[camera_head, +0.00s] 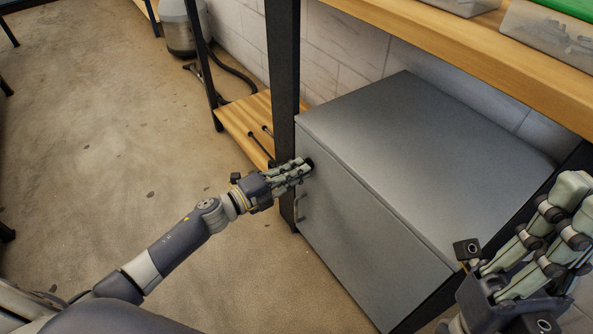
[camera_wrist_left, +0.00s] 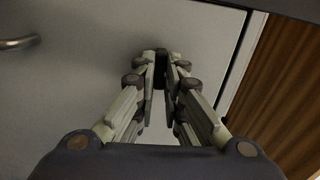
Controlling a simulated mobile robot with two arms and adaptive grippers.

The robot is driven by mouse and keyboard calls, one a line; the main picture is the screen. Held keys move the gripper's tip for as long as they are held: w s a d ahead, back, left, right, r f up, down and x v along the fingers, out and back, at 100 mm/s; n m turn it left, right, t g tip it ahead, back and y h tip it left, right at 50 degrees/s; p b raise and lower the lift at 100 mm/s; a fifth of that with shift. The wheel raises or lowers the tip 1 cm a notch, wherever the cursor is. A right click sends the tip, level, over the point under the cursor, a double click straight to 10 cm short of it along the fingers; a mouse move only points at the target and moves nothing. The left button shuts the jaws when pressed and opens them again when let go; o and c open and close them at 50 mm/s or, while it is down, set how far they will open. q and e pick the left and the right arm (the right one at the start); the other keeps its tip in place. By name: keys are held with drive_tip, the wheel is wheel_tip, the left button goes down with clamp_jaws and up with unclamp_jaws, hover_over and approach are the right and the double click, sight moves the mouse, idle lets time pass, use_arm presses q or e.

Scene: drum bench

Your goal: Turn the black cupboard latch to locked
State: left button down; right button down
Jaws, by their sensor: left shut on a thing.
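The grey cupboard (camera_head: 366,228) stands under the wooden bench, with its door facing left. The black latch (camera_head: 309,163) is at the upper left of the door, mostly hidden by my left fingers in the head view. My left gripper (camera_head: 304,167) is shut on it. In the left wrist view the latch (camera_wrist_left: 161,62) is a dark upright piece between the left gripper's fingertips (camera_wrist_left: 161,75). Its exact angle is hard to tell. My right gripper (camera_head: 575,195) is at the right edge, in front of the cupboard and away from the latch; its finger gap is unclear.
A metal door handle (camera_head: 299,206) is just below the latch; this handle (camera_wrist_left: 18,43) is at the upper left in the wrist view. A dark bench leg (camera_head: 284,75) rises beside the cupboard. A low wooden shelf (camera_head: 245,119) lies behind it.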

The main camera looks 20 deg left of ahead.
use_arm(q)
drive_tip(key=c, duration=1.7)
unclamp_jaws()
drive_tip(key=v, duration=1.2)
